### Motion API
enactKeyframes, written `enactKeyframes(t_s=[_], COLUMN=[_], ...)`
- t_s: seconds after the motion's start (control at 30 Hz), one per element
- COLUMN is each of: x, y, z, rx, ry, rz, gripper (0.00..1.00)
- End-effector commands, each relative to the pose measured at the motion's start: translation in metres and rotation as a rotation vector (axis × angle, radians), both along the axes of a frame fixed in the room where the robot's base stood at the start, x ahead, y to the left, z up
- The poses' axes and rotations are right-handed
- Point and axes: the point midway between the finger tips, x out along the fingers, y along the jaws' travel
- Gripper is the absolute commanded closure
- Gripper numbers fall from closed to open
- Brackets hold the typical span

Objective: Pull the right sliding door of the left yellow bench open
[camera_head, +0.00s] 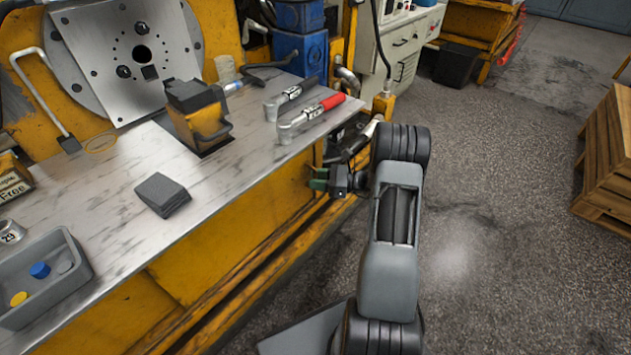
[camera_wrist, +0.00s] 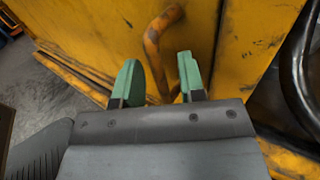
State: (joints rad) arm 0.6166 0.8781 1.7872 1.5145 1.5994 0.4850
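The yellow bench (camera_head: 205,262) with a worn metal top fills the left of the head view. Its yellow door panel (camera_wrist: 95,28) fills much of the wrist view. A bent orange-yellow handle (camera_wrist: 153,46) stands out from the panel. My gripper (camera_wrist: 158,70) is open, with its green fingers on either side of the handle's lower part. A gap shows between the fingers, and I cannot tell whether either touches the handle. In the head view my gripper (camera_head: 319,178) is at the bench front, below the top's right edge. The handle is hidden there.
On the bench top are a grey tray (camera_head: 75,283), a dark grey block (camera_head: 162,193), a yellow clamp block (camera_head: 198,120) and a red-handled tool (camera_head: 325,104). A dark curved hose or bar (camera_wrist: 296,75) is right of the gripper. Wooden pallets (camera_head: 605,160) stand right; floor between is clear.

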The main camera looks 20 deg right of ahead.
Motion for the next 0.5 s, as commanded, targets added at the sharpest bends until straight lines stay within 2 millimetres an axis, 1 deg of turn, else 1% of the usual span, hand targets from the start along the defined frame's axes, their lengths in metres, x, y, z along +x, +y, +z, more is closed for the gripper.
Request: enactKeyframes(t_s=[0.1,0.4,0.43,0.5], x=[0.0027,0.0035,0.0035,0.0034], y=[0.0043,0.0056,0.0056,0.0057], z=[0.0000,0.0005,0.0005,0.0005], rx=[-0.001,0.000,0.000,0.000], ry=[-0.001,0.000,0.000,0.000], rz=[0.000,0.000,0.000,0.000], gripper=[0.63,0.63,0.64,0.71])
